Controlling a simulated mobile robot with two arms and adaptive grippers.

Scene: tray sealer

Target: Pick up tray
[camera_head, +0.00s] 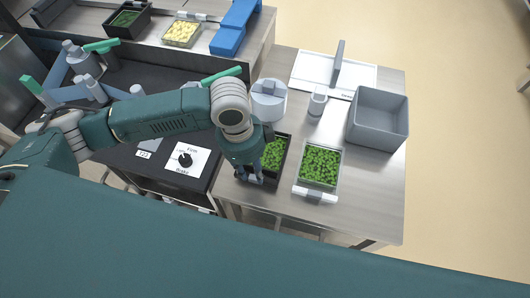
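A black tray (289,149) filled with green pieces sits on the steel table. A clear tray (296,186) of green pieces stands just to its right, with a white bar-like piece at its front. My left gripper (252,179) points down at the front left part of the black tray, and my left wrist hides much of that tray's left side. The fingers are small and partly hidden, so whether they are open or touch the tray is unclear. My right gripper is out of view.
A grey bin (379,119) stands at the right of the steel table (376,205). A white canister (269,101) and a small jar (317,103) stand behind the trays. A white board (309,66) lies at the back. The table's front right is clear.

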